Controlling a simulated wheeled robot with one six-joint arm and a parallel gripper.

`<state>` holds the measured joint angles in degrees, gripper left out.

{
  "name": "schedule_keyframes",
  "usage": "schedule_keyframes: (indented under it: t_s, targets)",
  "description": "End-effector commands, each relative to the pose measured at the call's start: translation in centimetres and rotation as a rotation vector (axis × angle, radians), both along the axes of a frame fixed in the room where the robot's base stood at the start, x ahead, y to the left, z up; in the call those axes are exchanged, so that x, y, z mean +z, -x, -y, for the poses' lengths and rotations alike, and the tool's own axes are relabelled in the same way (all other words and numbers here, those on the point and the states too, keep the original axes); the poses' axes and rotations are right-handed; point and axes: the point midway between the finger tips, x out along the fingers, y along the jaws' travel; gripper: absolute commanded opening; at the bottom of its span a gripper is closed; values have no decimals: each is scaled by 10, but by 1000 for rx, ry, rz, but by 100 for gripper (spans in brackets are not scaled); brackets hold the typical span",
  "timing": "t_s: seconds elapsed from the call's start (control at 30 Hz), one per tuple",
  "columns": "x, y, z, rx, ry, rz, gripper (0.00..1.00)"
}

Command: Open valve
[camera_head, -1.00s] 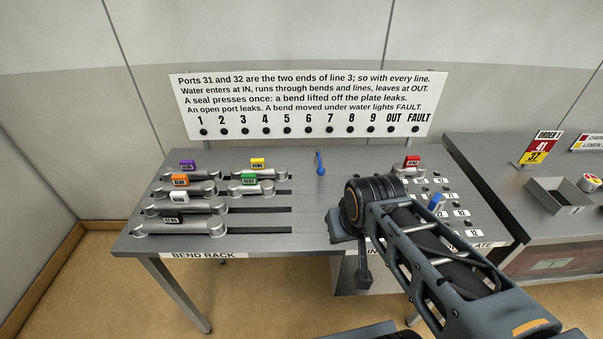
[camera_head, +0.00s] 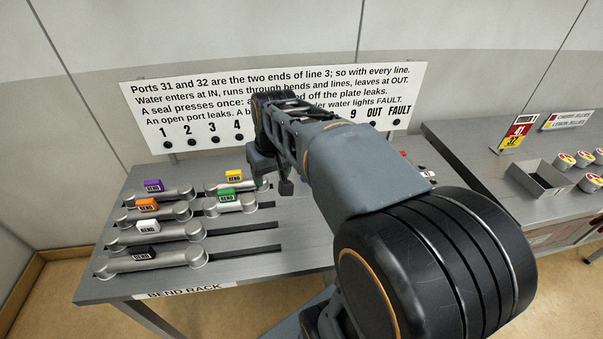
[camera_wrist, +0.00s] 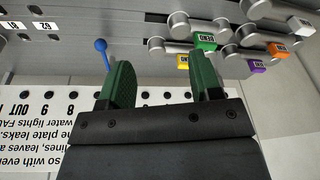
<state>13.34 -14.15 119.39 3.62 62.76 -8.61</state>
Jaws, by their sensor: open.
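The valve is a blue lever (camera_wrist: 103,56) with a round knob end, and it shows in the wrist view just left of my gripper's left finger. Whether they touch I cannot tell. In the head view my arm hides the lever. My gripper (camera_wrist: 162,72) has two green fingers set wide apart, with nothing between them. In the head view my gripper (camera_head: 271,175) hangs over the back of the table (camera_head: 262,262), near the sign.
Bends with purple (camera_head: 153,186), orange (camera_head: 147,205), white (camera_head: 148,226), black (camera_head: 144,253), yellow (camera_head: 232,176) and green (camera_head: 228,195) tags lie on the rack at left. The sign (camera_head: 150,110) stands behind. A grey tray (camera_head: 538,180) sits on the right counter. My arm covers most of the plate.

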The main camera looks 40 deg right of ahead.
Motion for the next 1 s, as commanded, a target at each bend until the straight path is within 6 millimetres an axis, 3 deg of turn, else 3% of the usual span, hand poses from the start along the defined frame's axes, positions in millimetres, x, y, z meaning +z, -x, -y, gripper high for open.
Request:
schedule_keyframes:
  t_s: [0.03, 0.2, 0.4, 0.5, 0.7, 1.0]
  targets:
    - [-2, -18, 21, -27, -18, -33, 58]
    - [-7, -60, 88, -75, -85, -113, 58]
    - [-24, -82, 156, -110, -156, -164, 58]
    - [-30, -85, 176, -120, -181, -175, 58]
    - [-47, -87, 191, -126, -200, -184, 58]
    - [-101, -90, 180, -126, -201, -186, 58]
